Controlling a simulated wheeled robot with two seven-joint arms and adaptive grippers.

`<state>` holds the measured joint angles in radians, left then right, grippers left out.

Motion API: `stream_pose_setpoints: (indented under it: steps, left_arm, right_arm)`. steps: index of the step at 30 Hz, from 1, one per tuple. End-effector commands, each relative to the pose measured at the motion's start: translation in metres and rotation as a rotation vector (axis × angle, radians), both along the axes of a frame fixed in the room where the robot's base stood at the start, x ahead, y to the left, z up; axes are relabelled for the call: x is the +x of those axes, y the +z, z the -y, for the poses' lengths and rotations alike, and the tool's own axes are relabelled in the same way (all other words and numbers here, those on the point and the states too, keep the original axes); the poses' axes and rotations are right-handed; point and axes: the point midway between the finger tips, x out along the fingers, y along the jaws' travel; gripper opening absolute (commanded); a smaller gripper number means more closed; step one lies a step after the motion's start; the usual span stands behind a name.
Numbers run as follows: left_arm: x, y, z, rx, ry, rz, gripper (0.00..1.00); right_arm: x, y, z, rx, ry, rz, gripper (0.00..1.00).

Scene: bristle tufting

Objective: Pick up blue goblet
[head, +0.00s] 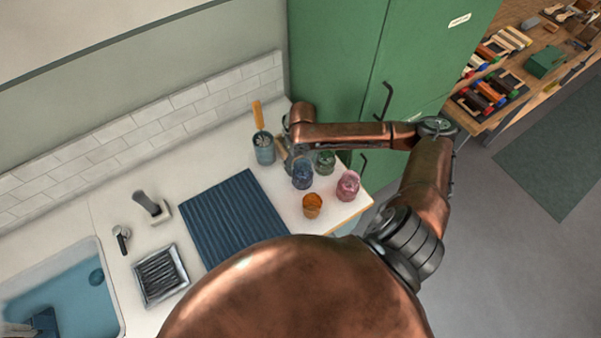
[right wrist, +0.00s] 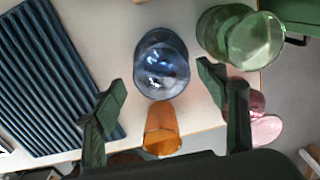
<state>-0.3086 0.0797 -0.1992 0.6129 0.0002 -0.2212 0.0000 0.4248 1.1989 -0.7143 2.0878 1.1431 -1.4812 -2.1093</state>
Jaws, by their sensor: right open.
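The blue goblet (head: 303,175) stands on the white counter among other glasses in the head view. In the right wrist view the blue goblet (right wrist: 162,66) is seen from above, beyond and between the fingertips. My right gripper (head: 287,155) hangs over the counter just left of the blue goblet in the head view, partly hidden by its own wrist. In the right wrist view my right gripper (right wrist: 163,84) is open, with one dark finger on each side and nothing held. I cannot tell the remaining gap to the goblet. My left gripper is not in view.
Close by stand a green glass (head: 325,161), a pink glass (head: 348,185) and an orange glass (head: 312,206). A ribbed blue mat (head: 233,218) lies left. The counter ends just right of the glasses.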

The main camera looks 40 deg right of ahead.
Motion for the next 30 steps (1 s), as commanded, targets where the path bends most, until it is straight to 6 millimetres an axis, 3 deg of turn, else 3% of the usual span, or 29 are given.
stream_pose_setpoints:
  steps: [5, 16, 25, 30]
  left_arm:
    - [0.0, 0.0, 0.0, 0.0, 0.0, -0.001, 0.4]
    - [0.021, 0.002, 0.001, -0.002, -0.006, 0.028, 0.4]
    - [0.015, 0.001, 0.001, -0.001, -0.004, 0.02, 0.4]
    - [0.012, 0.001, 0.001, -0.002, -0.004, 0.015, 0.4]
  right_arm:
    - [0.0, -0.019, 0.0, 0.002, -0.002, -0.001, 0.66]
    - [0.003, -0.066, 0.002, 0.002, 0.001, -0.001, 0.66]
    - [0.004, -0.07, 0.002, 0.0, 0.002, 0.002, 0.66]
    - [0.004, -0.07, 0.002, 0.0, 0.002, 0.002, 0.54]
